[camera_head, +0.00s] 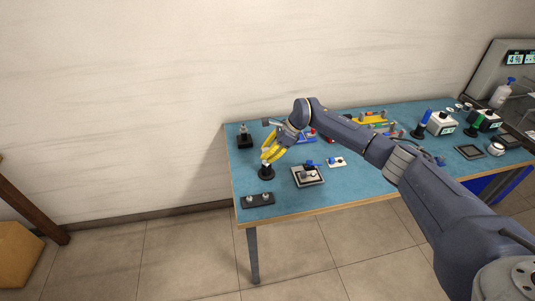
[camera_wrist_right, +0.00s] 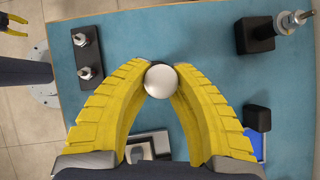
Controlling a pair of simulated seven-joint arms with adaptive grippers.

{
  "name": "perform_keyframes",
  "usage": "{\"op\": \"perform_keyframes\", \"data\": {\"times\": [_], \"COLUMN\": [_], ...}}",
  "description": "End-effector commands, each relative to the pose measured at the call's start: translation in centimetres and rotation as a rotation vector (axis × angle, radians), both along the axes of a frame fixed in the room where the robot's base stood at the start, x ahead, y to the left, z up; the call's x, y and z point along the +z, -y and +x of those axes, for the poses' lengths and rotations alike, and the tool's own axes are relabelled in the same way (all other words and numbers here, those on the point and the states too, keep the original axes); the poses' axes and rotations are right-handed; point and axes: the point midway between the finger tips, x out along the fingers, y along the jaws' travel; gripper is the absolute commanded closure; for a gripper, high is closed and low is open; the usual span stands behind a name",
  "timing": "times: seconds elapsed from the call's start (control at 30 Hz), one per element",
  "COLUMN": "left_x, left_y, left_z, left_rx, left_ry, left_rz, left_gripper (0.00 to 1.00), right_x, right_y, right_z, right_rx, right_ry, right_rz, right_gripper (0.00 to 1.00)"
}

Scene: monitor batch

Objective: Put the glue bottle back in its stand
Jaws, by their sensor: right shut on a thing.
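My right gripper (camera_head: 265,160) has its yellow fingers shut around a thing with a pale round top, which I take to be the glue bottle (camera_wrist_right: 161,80). The bottle's body is hidden by the fingers. In the head view a round black stand (camera_head: 266,173) is directly below the fingertips. I cannot tell whether the bottle touches it or sits in it; in the wrist view the stand is hidden. At the wrist view's left edge, small yellow fingers look like my left gripper (camera_wrist_right: 11,26), too cut off to judge.
A black plate with two studs (camera_head: 258,200) lies near the front-left table corner. A black block with a metal post (camera_head: 245,140) stands behind. A grey tray (camera_head: 297,182) lies to the right. Several tools and bottles fill the table's right part. Bare blue mat surrounds the stand's left side.

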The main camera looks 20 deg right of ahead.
Motion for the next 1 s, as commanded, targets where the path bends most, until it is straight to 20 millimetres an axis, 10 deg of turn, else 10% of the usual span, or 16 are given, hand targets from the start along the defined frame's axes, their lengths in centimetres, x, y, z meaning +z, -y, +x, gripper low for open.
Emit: {"op": "perform_keyframes", "data": {"times": [0.8,0.83,1.0], "left_x": [0.0,0.0,0.0], "left_y": [0.0,0.0,0.0], "left_z": [0.0,0.0,0.0], "left_rx": [0.000,0.000,0.000], "left_ry": [0.000,0.000,0.000], "left_rz": [0.000,0.000,0.000], "left_gripper": [0.56,0.56,0.56], "right_x": [-1.6,-1.6,-1.6], "right_y": [0.0,0.0,0.0], "right_z": [0.0,0.0,0.0], "right_rx": [0.000,0.000,0.000], "right_ry": [0.000,0.000,0.000], "right_rz": [0.000,0.000,0.000], "right_gripper": [1.00,0.75,0.56]}}
